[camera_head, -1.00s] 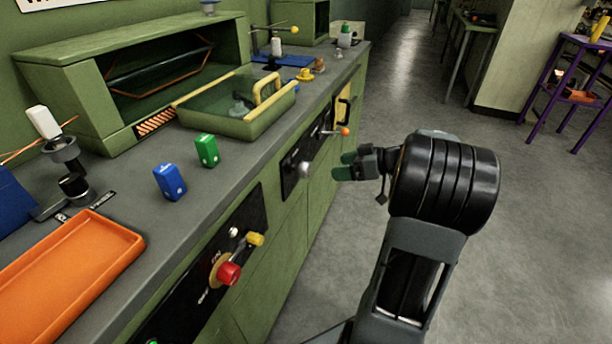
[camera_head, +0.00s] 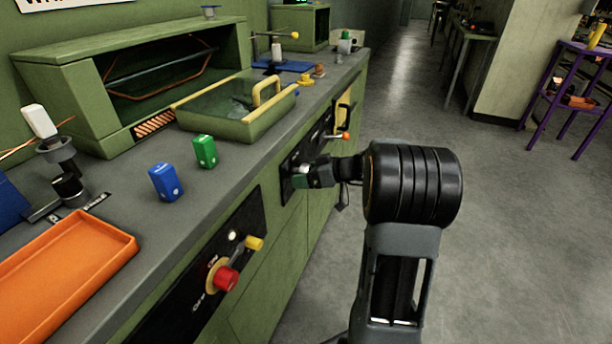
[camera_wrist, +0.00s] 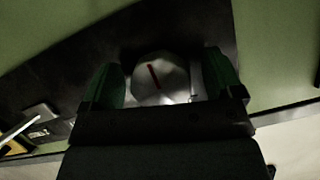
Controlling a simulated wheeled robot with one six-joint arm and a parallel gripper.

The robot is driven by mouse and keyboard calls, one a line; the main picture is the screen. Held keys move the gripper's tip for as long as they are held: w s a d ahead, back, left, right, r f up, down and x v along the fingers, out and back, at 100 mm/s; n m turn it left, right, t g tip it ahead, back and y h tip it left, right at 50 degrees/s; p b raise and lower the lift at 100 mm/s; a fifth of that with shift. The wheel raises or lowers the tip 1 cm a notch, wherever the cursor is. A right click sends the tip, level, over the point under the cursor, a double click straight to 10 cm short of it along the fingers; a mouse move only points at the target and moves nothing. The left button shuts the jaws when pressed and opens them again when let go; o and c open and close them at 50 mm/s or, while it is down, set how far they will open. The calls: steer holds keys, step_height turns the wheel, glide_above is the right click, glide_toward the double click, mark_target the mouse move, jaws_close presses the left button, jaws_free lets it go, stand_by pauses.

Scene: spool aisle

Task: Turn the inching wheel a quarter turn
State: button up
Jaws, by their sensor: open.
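The inching wheel appears to be the pale silver faceted knob (camera_wrist: 150,86) with a red line on its face, in the wrist view. The red line tilts slightly, its top leaning left. The knob is mounted on a black panel (camera_wrist: 75,66). My gripper (camera_wrist: 166,76) is open, with one green-padded finger on each side of the knob. Gaps show beside it, wider on the right; I cannot tell whether either pad touches. In the head view my gripper (camera_head: 301,176) is at the black panel on the green cabinet front and mostly hides the knob.
A lever with an orange ball (camera_head: 345,136) sticks out farther along the panel. A nearer panel carries a red knob (camera_head: 226,279) and a yellow knob (camera_head: 254,243). The worktop above holds a green tray (camera_head: 235,128) and blue and green boxes. Open floor lies right.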

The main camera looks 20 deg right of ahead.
steer(key=shift+c, duration=0.3)
steer(key=c, duration=0.9)
steer(key=shift+o, duration=0.2)
steer(key=m+g+y, duration=0.1)
steer(key=m, duration=0.1)
steer(key=shift+m+y, duration=0.3)
steer(key=shift+m, duration=0.1)
steer(key=m+y, duration=0.1)
steer(key=m, duration=0.1)
steer(key=m+y+p, duration=0.1)
steer(key=m, duration=0.1)
steer(key=shift+s+r+g+p, duration=0.1)
steer(key=shift+r+g+p, duration=0.1)
steer(key=shift+g+p, duration=0.15)
steer(key=m+y+p, duration=0.2)
steer(key=m, duration=0.1)
steer(key=shift+a+r+m, duration=0.1)
steer(key=shift+m, duration=0.2)
steer(key=m+p, duration=0.1)
steer(key=m, duration=0.1)
steer(key=m+t+y+p, duration=0.1)
steer(key=m+p, duration=0.1)
steer(key=shift+y, duration=0.3)
steer(key=shift+m, duration=0.5)
